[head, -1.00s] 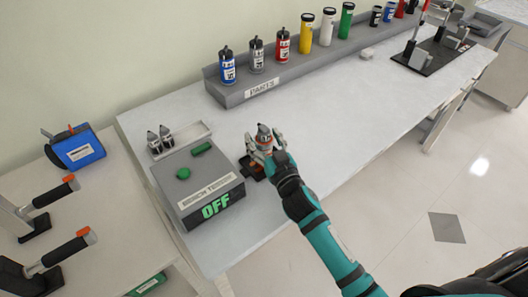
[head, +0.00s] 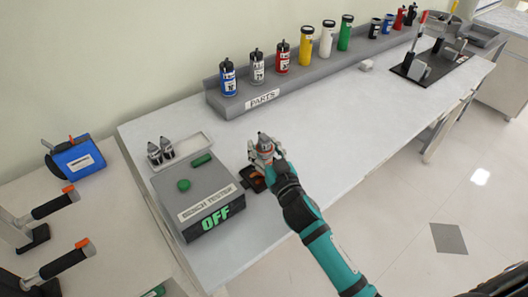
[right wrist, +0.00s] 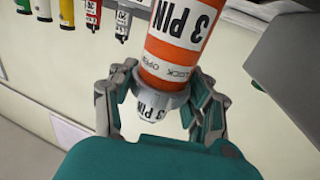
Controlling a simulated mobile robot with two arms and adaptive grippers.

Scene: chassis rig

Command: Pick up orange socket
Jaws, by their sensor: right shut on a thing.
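The orange socket (right wrist: 178,40) shows large in the right wrist view, an orange cylinder with "3 PIN" and "LOCK OPEN" printed on it and a grey collar (right wrist: 160,98) at one end. My right gripper (right wrist: 160,105) is shut on it, with fingers on both sides of the collar. In the head view my right gripper (head: 263,154) is beside the bench tester, over a small dark fixture (head: 250,180). I cannot tell whether the socket touches the fixture. My left gripper is not in view.
The bench tester (head: 198,190) reads "OFF" and stands just left of my right gripper. A small tray (head: 190,145) with two grey parts lies behind it. A parts shelf (head: 290,85) with several coloured cylinders runs along the back. The table (head: 350,120) to the right is mostly clear.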

